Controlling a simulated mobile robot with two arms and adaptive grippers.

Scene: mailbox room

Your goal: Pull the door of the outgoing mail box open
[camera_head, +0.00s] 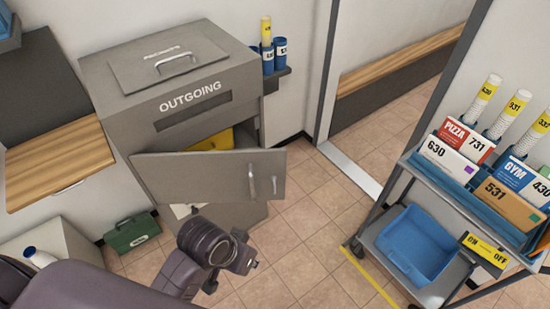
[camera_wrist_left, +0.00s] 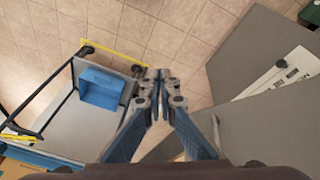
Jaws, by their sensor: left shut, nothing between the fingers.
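The grey outgoing mail box (camera_head: 115,103) stands against the wall at the left in the head view. Its front door (camera_head: 215,172) is swung well open, showing yellow and white things inside. A light metal handle (camera_head: 252,181) is on the door's outer face near the free edge. My left gripper (camera_head: 240,262) is low in front of the door, its fingers mostly hidden there by the wrist. In the left wrist view its fingertips (camera_wrist_left: 160,76) are together and empty. The grey door (camera_wrist_left: 255,125) and its handle (camera_wrist_left: 215,131) lie to their right, apart from them.
A grey cart (camera_head: 455,285) with a blue bin (camera_head: 418,243), parcels and tubes stands at the right. A green toolbox (camera_head: 132,233) is on the floor left of the mail box. A wooden shelf (camera_head: 60,160) juts out at the left. Tiled floor (camera_head: 315,220) is free between door and cart.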

